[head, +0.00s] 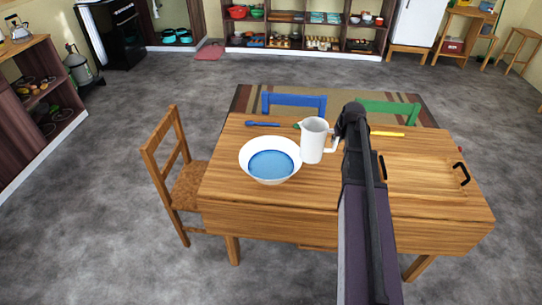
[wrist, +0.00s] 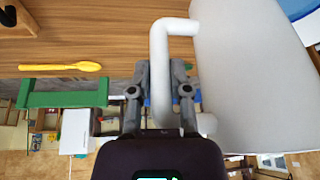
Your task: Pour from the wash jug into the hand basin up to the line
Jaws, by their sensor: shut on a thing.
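The white hand basin (head: 247,153) stands on the left of the wooden table, with blue liquid (head: 270,164) in it. A darker blue ring edges the liquid; I cannot tell whether it is the fill line. The white wash jug (head: 313,141) is close to the basin's right rim, nearly upright, its spout to the left. My gripper (wrist: 161,90) is shut on the jug's handle, and the jug's pale body (wrist: 255,75) fills the right of the wrist view. The jug's inside is hidden. I cannot tell how far its base is above the table.
A tray (head: 425,174) with black handles lies on the table's right. A yellow spoon (head: 387,134) and a blue utensil (head: 262,124) lie near the far edge. Blue (head: 294,102) and green (head: 390,108) chairs stand behind, a wooden chair (head: 176,175) at left.

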